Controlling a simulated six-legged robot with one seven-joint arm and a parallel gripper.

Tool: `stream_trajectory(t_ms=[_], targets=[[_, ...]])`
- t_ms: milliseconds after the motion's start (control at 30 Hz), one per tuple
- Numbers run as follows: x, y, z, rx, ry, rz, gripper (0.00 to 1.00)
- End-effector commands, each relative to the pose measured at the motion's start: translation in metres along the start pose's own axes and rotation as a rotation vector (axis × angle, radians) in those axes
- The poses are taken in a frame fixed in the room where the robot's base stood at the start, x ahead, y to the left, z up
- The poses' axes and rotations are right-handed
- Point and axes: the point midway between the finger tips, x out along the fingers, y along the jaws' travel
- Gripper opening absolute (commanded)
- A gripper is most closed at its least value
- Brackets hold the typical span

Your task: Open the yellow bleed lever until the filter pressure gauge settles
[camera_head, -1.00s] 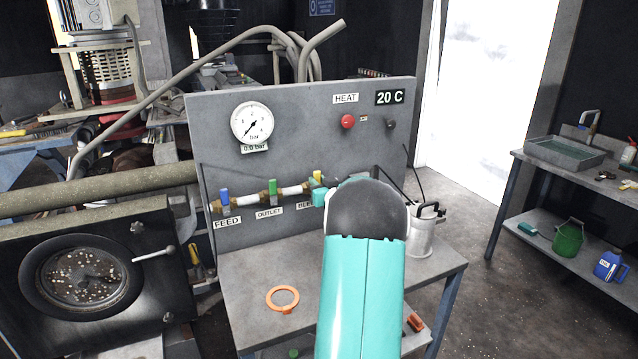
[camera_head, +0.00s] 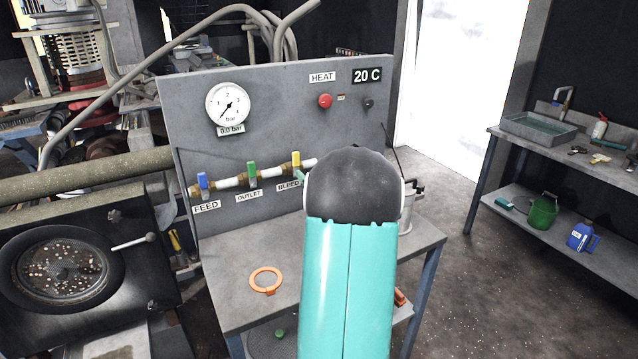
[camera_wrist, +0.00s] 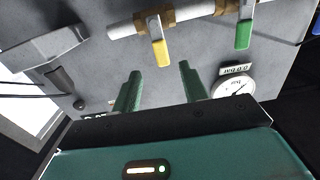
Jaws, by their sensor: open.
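The yellow bleed lever (camera_head: 296,161) sits on the pipe above the BLEED label, at the right end of the valve row. It stands upright, crosswise to the pipe. In the wrist view, which is upside down, the yellow lever (camera_wrist: 159,45) lies beyond and roughly between my fingertips, apart from them. My gripper (camera_wrist: 159,70) is open and empty. In the head view my arm hides most of the gripper; only a bit of green finger shows beside the lever. The pressure gauge (camera_head: 228,105) has its needle at the low end, and its display (camera_head: 230,130) reads 0.0 bar.
A blue feed lever (camera_head: 202,183) and a green outlet lever (camera_head: 252,172) share the pipe to the left. A red heat button (camera_head: 325,101) is higher on the panel. An orange ring (camera_head: 265,280) lies on the bench; a metal can (camera_head: 407,212) stands behind my arm.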

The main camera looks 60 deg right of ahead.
Motion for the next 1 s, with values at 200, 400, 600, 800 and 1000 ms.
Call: stream_trajectory(t_ms=[200, 400, 600, 800, 1000], targets=[[-0.041, 0.000, 0.000, 0.000, -0.001, 0.001, 0.44], [-0.054, 0.000, 0.000, 0.001, 0.000, 0.000, 0.44], [-0.055, 0.000, 0.000, 0.001, 0.000, 0.000, 0.44], [-0.054, 0.000, 0.000, 0.001, 0.000, 0.000, 0.44], [-0.054, -0.001, 0.000, 0.000, -0.001, 0.000, 0.44]])
